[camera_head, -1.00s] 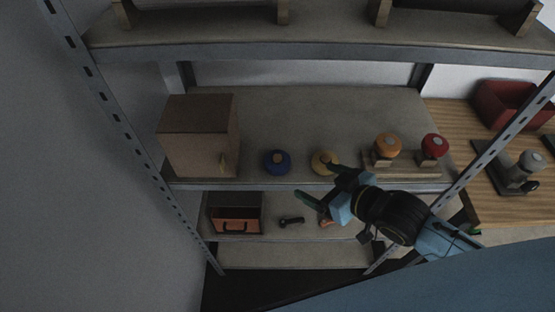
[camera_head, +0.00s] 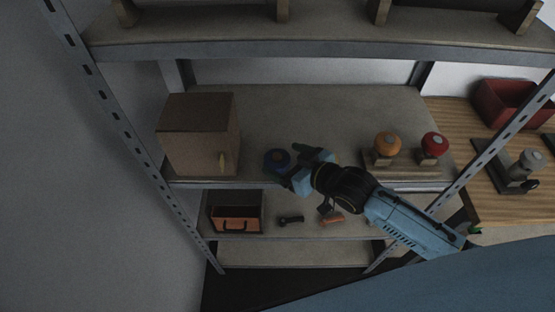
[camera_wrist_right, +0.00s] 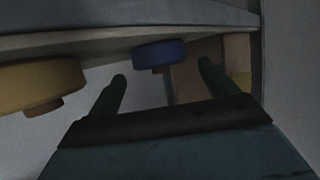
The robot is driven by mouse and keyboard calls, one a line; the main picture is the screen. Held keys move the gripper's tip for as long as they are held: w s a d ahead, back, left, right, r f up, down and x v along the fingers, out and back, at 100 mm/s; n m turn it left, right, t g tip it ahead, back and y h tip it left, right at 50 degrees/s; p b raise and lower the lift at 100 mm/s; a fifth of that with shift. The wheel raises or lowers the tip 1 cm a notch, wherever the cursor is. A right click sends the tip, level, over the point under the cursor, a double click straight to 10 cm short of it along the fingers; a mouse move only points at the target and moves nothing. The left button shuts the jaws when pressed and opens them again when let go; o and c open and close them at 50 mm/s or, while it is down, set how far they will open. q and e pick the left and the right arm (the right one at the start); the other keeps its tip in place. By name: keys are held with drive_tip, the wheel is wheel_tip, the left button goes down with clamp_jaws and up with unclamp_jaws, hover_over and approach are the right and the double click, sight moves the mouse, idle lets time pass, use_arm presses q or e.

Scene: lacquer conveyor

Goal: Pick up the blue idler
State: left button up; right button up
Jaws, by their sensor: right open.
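The blue idler (camera_head: 275,157) is a dark blue round piece on the middle shelf (camera_head: 300,110), to the right of the cardboard box. In the wrist view the blue idler (camera_wrist_right: 160,53) shows beyond and between the two fingers. My right gripper (camera_head: 285,161) is open, its fingertips close to the blue idler's right side; whether they touch it cannot be told. The right gripper's dark fingers also show in the wrist view (camera_wrist_right: 162,70). The yellow idler (camera_wrist_right: 40,86) is at the left of the wrist view; my gripper hides it in the head view. My left gripper is not in view.
The cardboard box (camera_head: 200,135) stands left of the blue idler. An orange idler (camera_head: 387,144) and a red one (camera_head: 434,144) sit on a wooden holder at right. An orange-fronted bin (camera_head: 236,218) is below. Metal uprights flank the shelf.

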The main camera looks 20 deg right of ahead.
sight(278, 157)
drive_tip(key=x, duration=0.3)
drive_tip(key=shift+w+a, duration=0.15)
drive_tip(key=shift+r, duration=0.1)
drive_tip(key=c, duration=1.1)
